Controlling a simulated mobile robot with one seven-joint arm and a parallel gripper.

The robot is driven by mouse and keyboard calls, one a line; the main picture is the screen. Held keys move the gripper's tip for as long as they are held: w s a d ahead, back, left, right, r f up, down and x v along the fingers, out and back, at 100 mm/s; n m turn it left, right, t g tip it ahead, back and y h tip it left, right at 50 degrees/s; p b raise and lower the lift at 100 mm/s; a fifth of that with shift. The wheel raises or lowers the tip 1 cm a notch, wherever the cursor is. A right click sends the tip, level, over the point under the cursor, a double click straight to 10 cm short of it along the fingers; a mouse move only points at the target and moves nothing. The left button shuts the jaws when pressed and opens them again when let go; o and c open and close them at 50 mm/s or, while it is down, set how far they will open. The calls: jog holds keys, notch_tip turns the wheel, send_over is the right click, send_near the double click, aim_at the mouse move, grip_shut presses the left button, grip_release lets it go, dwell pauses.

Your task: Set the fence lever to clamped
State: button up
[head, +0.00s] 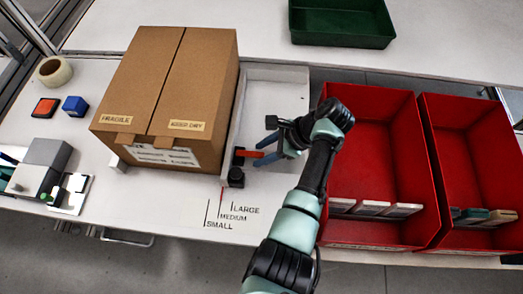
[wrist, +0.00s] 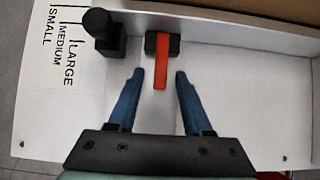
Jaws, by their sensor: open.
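The fence lever (head: 247,154) is a short orange-red bar on a black block beside the fence rail (head: 238,112). In the wrist view the lever (wrist: 161,68) points straight from its block toward my gripper. My gripper (head: 266,140) is open. Its two blue fingers lie on either side of the lever's free end in the wrist view (wrist: 158,73), with a gap on each side. The fence rail (wrist: 235,38) runs behind the block. The printed size scale reads SMALL, MEDIUM and LARGE (head: 232,216).
A black knob (wrist: 98,28) stands close beside the lever block. A closed cardboard box (head: 170,90) is against the fence. Two red bins (head: 372,112) stand right of my arm, and a green tray (head: 342,22) is at the back. Bare white table lies around the scale.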

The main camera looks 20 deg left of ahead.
jog(key=v, duration=1.2)
jog(key=shift+r+p, duration=0.2)
jog(key=shift+p, duration=0.2)
jog(key=shift+w+d, duration=0.1)
jog(key=shift+w, duration=0.05)
jog(key=w+d+r+n+t+h, duration=0.3)
jog(key=w+r+n+t, duration=0.2)
jog(key=w+r+t, duration=0.7)
notch_tip(320, 180, up, 21)
jog(key=d+n+t+h, duration=0.2)
jog(key=n+t, duration=0.2)
jog(key=t, duration=0.2)
jog(key=s+r+n+t+h, duration=0.1)
jog(key=s+r+n+t, duration=0.2)
jog(key=s+r, duration=0.7)
jog(key=s+r+n+t+h, duration=0.1)
jog(key=s+r+n+t, duration=0.2)
jog(key=s+r+t, duration=0.5)
notch_tip(320, 180, up, 7)
jog(key=shift+s+d+r, duration=0.2)
jog(key=shift+s, duration=0.8)
